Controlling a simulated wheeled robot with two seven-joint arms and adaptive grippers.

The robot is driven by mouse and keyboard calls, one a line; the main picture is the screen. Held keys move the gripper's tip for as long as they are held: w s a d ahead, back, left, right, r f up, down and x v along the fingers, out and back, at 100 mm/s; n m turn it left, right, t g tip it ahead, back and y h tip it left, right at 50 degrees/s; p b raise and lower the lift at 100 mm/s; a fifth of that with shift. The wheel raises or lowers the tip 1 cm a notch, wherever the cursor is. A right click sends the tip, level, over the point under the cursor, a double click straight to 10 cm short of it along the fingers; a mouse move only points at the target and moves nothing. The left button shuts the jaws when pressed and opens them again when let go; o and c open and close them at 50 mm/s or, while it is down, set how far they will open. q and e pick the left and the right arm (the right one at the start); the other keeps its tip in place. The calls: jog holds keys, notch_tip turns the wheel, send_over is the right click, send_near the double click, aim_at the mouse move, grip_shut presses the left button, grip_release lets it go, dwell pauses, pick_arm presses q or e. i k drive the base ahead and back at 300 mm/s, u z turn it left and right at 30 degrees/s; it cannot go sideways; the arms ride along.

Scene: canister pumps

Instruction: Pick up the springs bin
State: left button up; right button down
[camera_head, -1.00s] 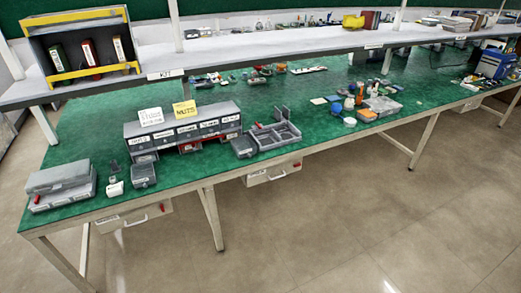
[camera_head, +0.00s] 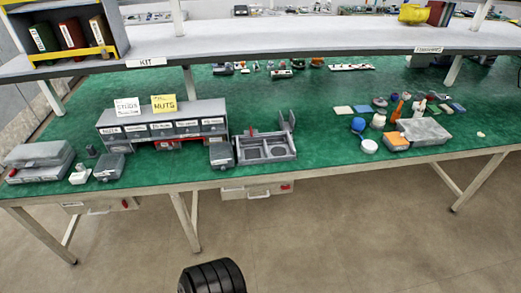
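A grey bin cabinet (camera_head: 165,109) stands on the green bench top at the left, with a row of white labels too small to read surely. Two dark grey bins are out in front of it: one bin (camera_head: 109,168) at its left end and another bin (camera_head: 221,155) at its right end. I cannot tell which bin is the springs bin. A red part (camera_head: 166,146) shows under the cabinet's label row. Neither of my grippers shows; only a black ribbed piece (camera_head: 212,278), perhaps part of my arm, is at the bottom edge.
A white card (camera_head: 127,107) and a yellow NUTS card (camera_head: 163,103) stand on the cabinet. A grey divided tray (camera_head: 265,147) is to its right, a grey case (camera_head: 38,158) to its left. A shelf (camera_head: 300,42) runs above. Bare floor (camera_head: 340,245) lies in front.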

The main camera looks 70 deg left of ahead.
aim_at(221, 155)
jog(key=u, duration=0.2)
jog(key=i, duration=1.1)
jog(key=u, duration=1.6)
jog(key=i, duration=0.9)
jog(key=u, duration=0.9)
